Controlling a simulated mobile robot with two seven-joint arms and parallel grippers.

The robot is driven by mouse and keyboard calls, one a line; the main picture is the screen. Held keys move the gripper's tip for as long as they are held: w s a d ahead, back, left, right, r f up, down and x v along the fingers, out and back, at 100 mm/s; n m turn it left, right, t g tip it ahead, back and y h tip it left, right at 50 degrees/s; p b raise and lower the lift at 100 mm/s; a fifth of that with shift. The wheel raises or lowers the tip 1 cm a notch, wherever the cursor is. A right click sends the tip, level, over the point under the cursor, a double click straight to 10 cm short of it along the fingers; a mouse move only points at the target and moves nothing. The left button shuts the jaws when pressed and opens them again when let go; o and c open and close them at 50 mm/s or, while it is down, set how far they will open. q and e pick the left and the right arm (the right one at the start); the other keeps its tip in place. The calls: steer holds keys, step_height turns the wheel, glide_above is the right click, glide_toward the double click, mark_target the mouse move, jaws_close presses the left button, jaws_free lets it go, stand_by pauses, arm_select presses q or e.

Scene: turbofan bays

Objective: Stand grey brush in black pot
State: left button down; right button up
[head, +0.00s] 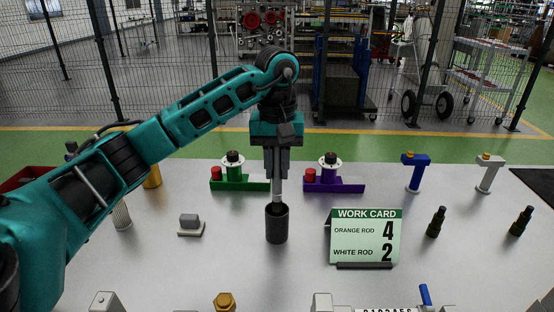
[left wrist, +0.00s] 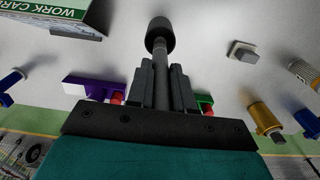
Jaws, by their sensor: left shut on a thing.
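My left gripper (head: 277,172) points straight down above the table and is shut on the grey brush (head: 278,188), whose grey shaft hangs upright below the fingers. The black pot (head: 277,226) stands upright on the table directly under it. The shaft's lower end meets the pot's mouth; how far it reaches inside is hidden. In the left wrist view the brush shaft (left wrist: 161,70) runs from between the fingers to the dark pot (left wrist: 160,35). My right gripper is not in view.
A green fixture (head: 240,186) and a purple fixture (head: 338,188) stand behind the pot. A work card (head: 365,236) stands to its right and a small grey block (head: 190,224) to its left. Two dark bottles (head: 436,222) (head: 521,221) stand farther right. Bare table surrounds the pot.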

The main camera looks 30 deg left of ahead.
mark_target(277, 199)
arm_select(q)
steer(key=shift+f+b, duration=1.25)
steer(key=shift+f, duration=0.9)
steer(key=c, duration=0.9)
jaws_free()
step_height(277, 199, up, 13)
steer(key=p, duration=0.2)
steer(key=shift+p, duration=0.4)
steer(key=shift+f, duration=0.1)
